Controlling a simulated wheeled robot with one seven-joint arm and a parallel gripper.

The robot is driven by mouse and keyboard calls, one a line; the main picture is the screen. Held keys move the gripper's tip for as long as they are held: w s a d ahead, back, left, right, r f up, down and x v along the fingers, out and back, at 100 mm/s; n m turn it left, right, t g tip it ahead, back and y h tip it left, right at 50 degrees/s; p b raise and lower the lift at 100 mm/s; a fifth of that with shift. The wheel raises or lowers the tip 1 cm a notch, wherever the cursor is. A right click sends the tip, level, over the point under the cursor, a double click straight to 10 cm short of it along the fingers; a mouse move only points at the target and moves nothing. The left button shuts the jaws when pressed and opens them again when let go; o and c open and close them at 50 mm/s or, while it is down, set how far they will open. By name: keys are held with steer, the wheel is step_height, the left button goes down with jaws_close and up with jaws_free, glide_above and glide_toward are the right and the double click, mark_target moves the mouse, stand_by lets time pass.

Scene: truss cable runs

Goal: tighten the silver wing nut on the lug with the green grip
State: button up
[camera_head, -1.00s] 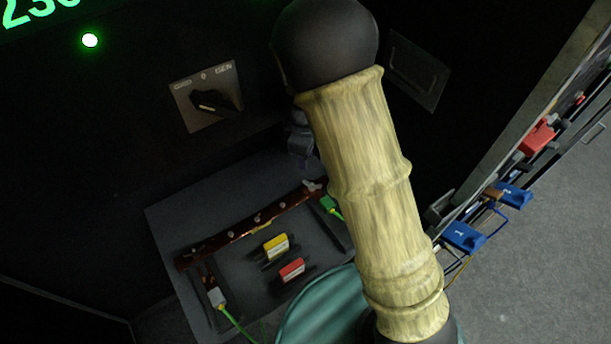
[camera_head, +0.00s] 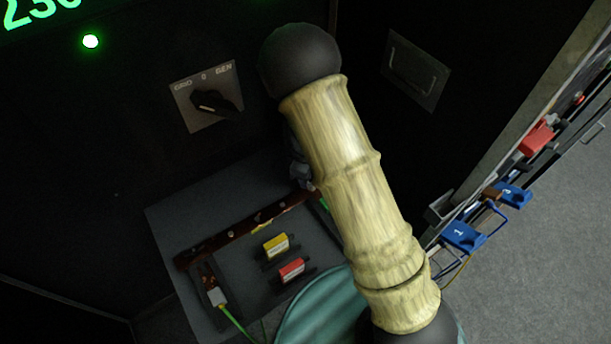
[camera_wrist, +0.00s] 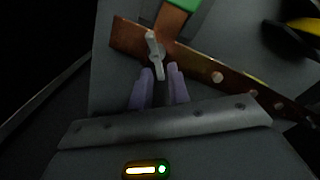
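The silver wing nut (camera_wrist: 155,50) sits on the copper bar (camera_wrist: 210,75) in the wrist view, beside the lug with the green grip (camera_wrist: 184,4). My gripper (camera_wrist: 161,72) has its two pale purple fingers either side of the wing nut's near wing. A narrow gap shows between the fingers, so it looks open; contact is not clear. In the head view my gripper (camera_head: 302,172) is low at the right end of the copper bar (camera_head: 240,235), where it and my arm hide the wing nut. Only a sliver of the green grip (camera_head: 323,204) shows there.
A yellow block (camera_head: 276,245) and a red block (camera_head: 291,269) stand in the tray below the bar. A white-gripped lug (camera_head: 216,297) with a green cable is at the left. A GRID/GEN rotary switch (camera_head: 212,102) is on the dark panel behind.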

jaws_close()
steer(key=shift+w+m, duration=0.1)
steer(key=shift+m, duration=0.4)
steer(key=m, duration=0.1)
steer(key=m+p, duration=0.1)
steer(key=m, duration=0.2)
steer(key=shift+w+d+r+m, duration=0.1)
steer(key=shift+w+d+m, duration=0.15)
steer(key=shift+w+m, duration=0.1)
steer(key=m, duration=0.2)
steer(key=m+p, duration=0.1)
steer(key=shift+w+d+m, duration=0.2)
steer(key=shift+d+m, duration=0.05)
steer(key=m, duration=0.1)
steer(key=m+p, duration=0.1)
steer(key=m, duration=0.1)
steer(key=shift+d+m, duration=0.3)
steer(key=m, duration=0.3)
steer(key=d+m+p, duration=0.1)
steer(key=m, duration=0.4)
steer(key=m+p, duration=0.1)
steer(key=m, duration=0.1)
steer(key=m+p, duration=0.1)
steer(key=m, duration=0.1)
steer(key=shift+s+d+m, duration=0.3)
steer(key=shift+s+d, duration=0.05)
